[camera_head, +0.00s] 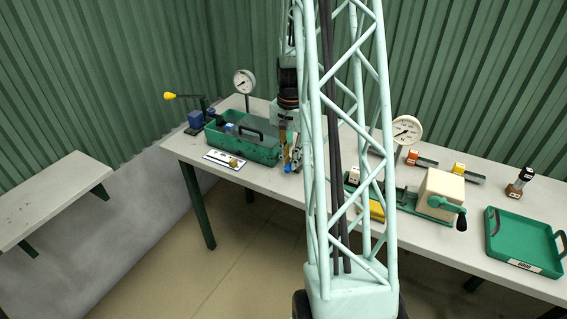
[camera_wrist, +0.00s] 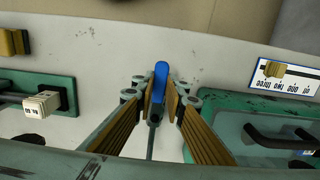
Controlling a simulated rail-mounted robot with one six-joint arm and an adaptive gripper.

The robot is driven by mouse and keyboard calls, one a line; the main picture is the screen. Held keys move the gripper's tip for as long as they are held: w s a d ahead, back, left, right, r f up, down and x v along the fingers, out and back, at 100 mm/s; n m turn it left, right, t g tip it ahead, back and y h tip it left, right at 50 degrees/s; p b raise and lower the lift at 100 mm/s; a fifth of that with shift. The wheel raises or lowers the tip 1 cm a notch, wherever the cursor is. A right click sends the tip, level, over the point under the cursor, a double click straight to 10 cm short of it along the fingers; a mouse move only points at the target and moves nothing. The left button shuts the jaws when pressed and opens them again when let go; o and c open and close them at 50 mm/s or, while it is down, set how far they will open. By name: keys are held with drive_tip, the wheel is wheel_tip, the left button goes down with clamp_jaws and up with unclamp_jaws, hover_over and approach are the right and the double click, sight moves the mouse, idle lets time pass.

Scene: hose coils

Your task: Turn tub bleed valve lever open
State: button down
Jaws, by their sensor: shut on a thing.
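The tub bleed valve lever, with a blue grip (camera_wrist: 160,82) on a dark stem, shows in the middle of the wrist view. My gripper (camera_wrist: 160,108) has its ribbed tan pads on both sides of the lever and is shut on it. In the head view the blue lever (camera_head: 287,168) shows small below my gripper (camera_head: 291,155), at the right end of the green tub (camera_head: 243,150). The tub's edge also shows at the right of the wrist view (camera_wrist: 228,112). The valve body is mostly hidden by my gripper and arm.
A white label plate with a tan slider (camera_wrist: 274,70) lies beside the tub. A green base with a white labelled block (camera_wrist: 42,103) stands at the left of the wrist view. A green tray (camera_head: 524,240) lies at right.

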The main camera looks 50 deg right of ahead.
drive_tip(key=shift+w, duration=0.1)
idle(0.3)
drive_tip(key=c, duration=2.6)
unclamp_jaws()
drive_tip(key=shift+r, duration=0.2)
wheel_tip(320, 180, up, 12)
drive_tip(key=shift+f, duration=0.15)
